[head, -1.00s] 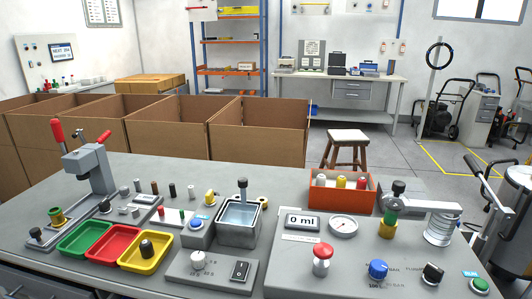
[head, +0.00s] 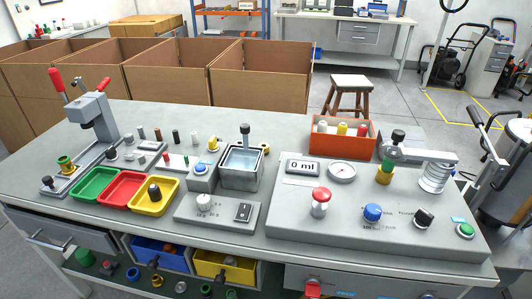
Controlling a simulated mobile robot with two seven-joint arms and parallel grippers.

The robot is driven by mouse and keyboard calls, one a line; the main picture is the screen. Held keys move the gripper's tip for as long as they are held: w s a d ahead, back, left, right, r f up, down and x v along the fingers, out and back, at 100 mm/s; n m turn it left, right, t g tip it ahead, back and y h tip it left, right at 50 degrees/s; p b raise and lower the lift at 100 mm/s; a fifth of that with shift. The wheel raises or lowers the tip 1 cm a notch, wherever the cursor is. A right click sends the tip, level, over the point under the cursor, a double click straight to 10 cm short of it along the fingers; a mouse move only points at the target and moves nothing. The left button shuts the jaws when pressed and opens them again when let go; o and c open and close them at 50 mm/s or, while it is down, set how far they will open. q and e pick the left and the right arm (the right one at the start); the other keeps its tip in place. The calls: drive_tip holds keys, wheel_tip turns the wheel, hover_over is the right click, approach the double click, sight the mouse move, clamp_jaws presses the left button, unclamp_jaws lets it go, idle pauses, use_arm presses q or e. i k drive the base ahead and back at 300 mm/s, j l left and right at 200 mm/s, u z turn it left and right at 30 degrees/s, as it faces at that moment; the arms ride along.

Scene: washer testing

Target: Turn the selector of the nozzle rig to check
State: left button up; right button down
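The nozzle rig (head: 277,219) is the wide grey panel on the right half of the bench. A black knob (head: 424,218) at its front right looks like the selector; its small label text cannot be read. A blue knob (head: 372,213) and a red-topped knob (head: 321,201) stand to its left. A green button (head: 465,231) is to its right. A green and brass nozzle (head: 385,172) stands under a grey arm next to a clear coiled cylinder (head: 434,177). Neither gripper is in view.
An orange-red box (head: 341,146) with small bottles stands behind the rig. Left of it are a water basin (head: 240,180), a switch panel (head: 187,213), coloured trays (head: 144,209) and a red-handled press (head: 98,115). A metal tank (head: 505,190) stands at right.

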sight(423, 218)
drive_tip(key=z, duration=1.3)
